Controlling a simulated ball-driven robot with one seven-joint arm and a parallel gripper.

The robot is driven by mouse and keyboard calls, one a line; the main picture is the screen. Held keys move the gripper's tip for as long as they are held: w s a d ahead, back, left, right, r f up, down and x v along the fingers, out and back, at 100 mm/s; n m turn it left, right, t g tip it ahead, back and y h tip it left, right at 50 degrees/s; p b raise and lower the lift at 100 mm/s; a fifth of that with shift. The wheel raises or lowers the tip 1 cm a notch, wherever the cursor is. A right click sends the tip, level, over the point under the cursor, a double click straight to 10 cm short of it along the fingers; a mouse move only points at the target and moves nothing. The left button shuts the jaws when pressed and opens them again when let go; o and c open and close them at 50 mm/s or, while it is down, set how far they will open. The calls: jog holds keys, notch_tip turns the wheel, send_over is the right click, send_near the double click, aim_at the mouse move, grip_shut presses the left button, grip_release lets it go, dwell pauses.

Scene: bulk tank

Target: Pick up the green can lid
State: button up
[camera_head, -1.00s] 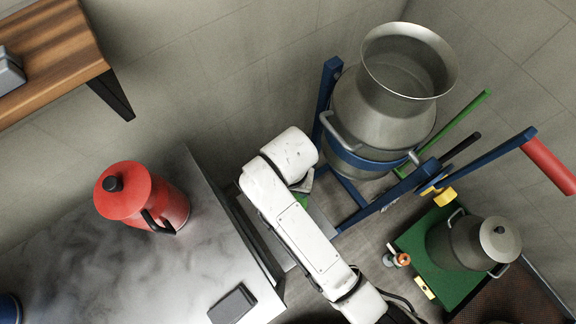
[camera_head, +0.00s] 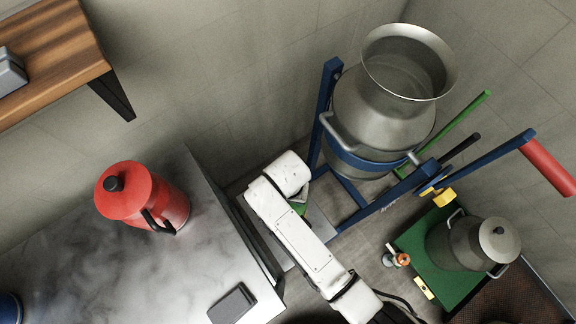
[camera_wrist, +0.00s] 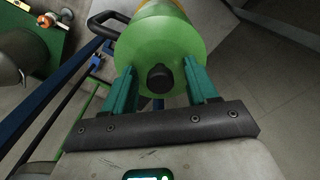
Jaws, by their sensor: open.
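The green can lid (camera_wrist: 160,42) is a round green disc with a black knob, at the top middle of the wrist view. It sits on a can with a yellowish side and a black handle (camera_wrist: 103,24). My gripper (camera_wrist: 159,70) is open, its two teal fingers on either side of the knob and over the near part of the lid. I cannot tell whether they touch the lid. In the head view my white arm hides most of that spot, and only a small green patch (camera_head: 301,209) shows beside it.
A metal counter (camera_head: 80,265) with a red can (camera_head: 125,200) stands left of my arm. A large milk can (camera_head: 375,115) in a blue frame stands behind it. A green platform (camera_head: 425,270) with a smaller lidded can (camera_head: 468,243) is at the right.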

jog(key=c, duration=1.1)
jog(key=shift+r, duration=0.15)
